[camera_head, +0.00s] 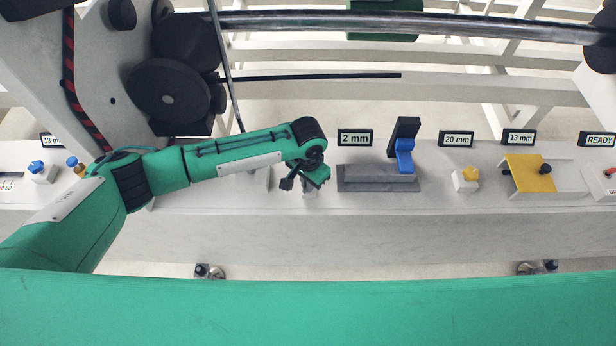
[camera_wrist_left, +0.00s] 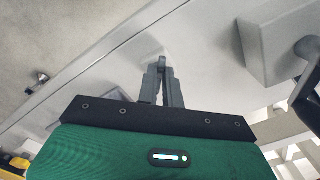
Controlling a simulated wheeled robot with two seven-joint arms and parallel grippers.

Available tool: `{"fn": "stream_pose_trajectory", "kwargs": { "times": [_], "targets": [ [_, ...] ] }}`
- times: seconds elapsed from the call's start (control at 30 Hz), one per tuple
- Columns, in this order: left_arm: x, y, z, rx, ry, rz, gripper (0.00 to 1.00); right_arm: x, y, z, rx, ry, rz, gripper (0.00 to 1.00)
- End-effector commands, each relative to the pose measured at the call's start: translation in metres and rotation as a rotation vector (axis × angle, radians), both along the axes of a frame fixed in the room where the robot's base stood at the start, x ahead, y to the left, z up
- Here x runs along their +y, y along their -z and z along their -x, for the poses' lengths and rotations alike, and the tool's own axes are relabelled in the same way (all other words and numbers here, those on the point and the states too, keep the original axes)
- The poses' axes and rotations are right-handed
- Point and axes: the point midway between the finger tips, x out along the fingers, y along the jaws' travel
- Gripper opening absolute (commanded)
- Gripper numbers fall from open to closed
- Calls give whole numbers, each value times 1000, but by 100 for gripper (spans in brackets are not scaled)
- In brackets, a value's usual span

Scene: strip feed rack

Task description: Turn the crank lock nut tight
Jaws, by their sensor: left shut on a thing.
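My left gripper (camera_head: 306,184) reaches down to the bench near the 2 mm station. In the left wrist view its two dark fingers (camera_wrist_left: 163,72) are close together and shut on a small dark grey piece (camera_wrist_left: 162,61), which may be the crank lock nut. The fingers hide most of this piece, so I cannot tell its shape or how it is seated. In the head view my gripper covers it, and a pale grey mount (camera_head: 309,192) shows just under the fingers. My right gripper is not in view.
Right of my gripper are a grey plate (camera_head: 360,182) with a blue lever (camera_head: 404,157), a yellow knob (camera_head: 471,174) and a yellow plate (camera_head: 527,175). A metal roller bar (camera_head: 430,24) runs above. In the wrist view a grey block (camera_wrist_left: 268,45) stands on the right.

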Motion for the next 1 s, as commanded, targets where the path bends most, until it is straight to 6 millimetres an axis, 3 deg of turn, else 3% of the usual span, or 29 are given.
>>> {"fn": "stream_pose_trajectory", "kwargs": {
  "times": [0.17, 0.6, 1.0],
  "targets": [
    [1, -4, 0, 1, 165, 0, 0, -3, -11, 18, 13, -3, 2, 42],
    [2, -3, -3, 0, 569, 1, 0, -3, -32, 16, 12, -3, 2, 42],
    [2, -1, -5, -1, 806, 2, 0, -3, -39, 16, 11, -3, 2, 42]
  ]
}}
